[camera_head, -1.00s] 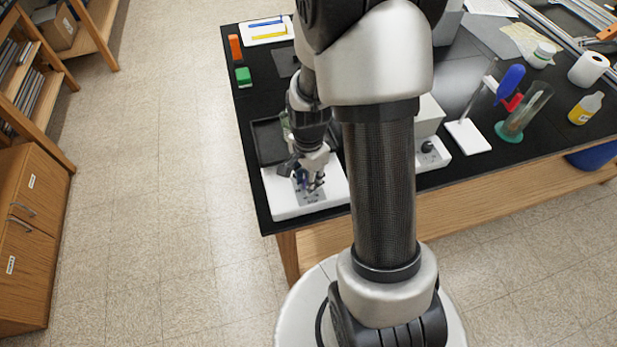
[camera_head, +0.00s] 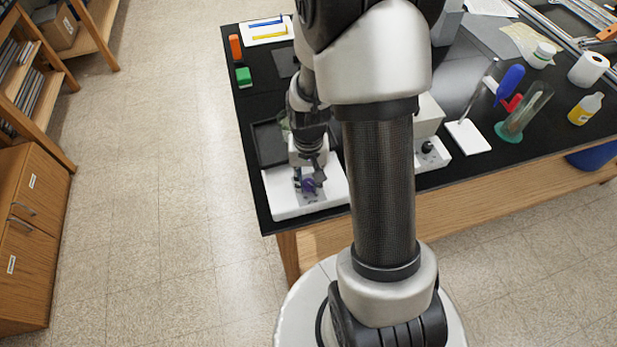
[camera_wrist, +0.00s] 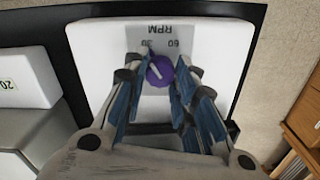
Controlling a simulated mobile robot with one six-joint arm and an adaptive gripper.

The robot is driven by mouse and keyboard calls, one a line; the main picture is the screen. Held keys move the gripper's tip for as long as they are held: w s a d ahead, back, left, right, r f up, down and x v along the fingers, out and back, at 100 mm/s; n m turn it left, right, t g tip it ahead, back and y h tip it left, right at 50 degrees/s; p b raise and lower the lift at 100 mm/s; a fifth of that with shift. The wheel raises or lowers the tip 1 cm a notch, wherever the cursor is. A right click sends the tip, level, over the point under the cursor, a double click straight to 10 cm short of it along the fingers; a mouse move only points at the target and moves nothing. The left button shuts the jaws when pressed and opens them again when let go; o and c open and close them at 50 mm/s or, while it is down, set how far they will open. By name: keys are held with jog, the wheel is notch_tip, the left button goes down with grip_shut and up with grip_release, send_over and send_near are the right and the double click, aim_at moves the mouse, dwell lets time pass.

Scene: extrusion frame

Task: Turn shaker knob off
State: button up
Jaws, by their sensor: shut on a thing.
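The shaker (camera_head: 283,207) is a white box with a dark tray (camera_head: 268,143) at the table's front left corner. Its purple knob (camera_head: 311,186) sits on a grey panel on the front part. In the wrist view the knob (camera_wrist: 160,70) has a white pointer line slanting toward the upper left. Inverted "RPM", "30" and "60" marks show on the panel above it. My gripper (camera_head: 307,181) is tilted down at the panel. In the wrist view my gripper (camera_wrist: 161,77) has its blue-padded fingers on both sides of the knob, shut on it.
Right of the shaker stand another white device with a black knob (camera_head: 427,147), a white-based stand (camera_head: 467,136) and a glass cylinder (camera_head: 528,108). Floor left of the table is clear.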

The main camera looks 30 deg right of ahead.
aim_at(308, 182)
jog(key=n, duration=0.6)
jog(key=shift+n, duration=0.3)
jog(key=n, duration=0.5)
dwell(0.4)
jog(key=o, duration=1.1)
jog(key=shift+c, duration=0.2)
notch_tip(308, 182, up, 12)
